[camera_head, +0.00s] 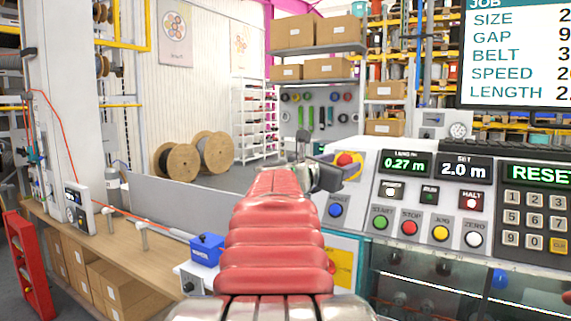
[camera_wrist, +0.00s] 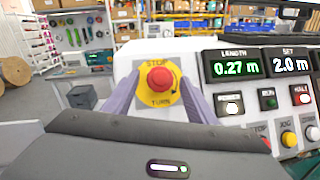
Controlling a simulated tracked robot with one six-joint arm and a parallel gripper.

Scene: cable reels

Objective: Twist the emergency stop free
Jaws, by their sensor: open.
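The emergency stop is a red mushroom button (camera_wrist: 160,78) on a yellow disc (camera_wrist: 160,103) marked STOP and TURN, mounted on the pale control panel. In the head view the red button (camera_head: 344,159) shows at the panel's left end, partly hidden by my gripper (camera_head: 338,165). In the wrist view my gripper (camera_wrist: 157,100) is open, with one grey finger on each side of the yellow disc. Nothing is held. I cannot tell whether the fingers touch the disc.
Right of the stop are the length display (camera_head: 405,165), the set display (camera_head: 464,169) and several coloured buttons, including a red stop button (camera_head: 410,227). Cable reels (camera_head: 214,151) stand on the floor behind.

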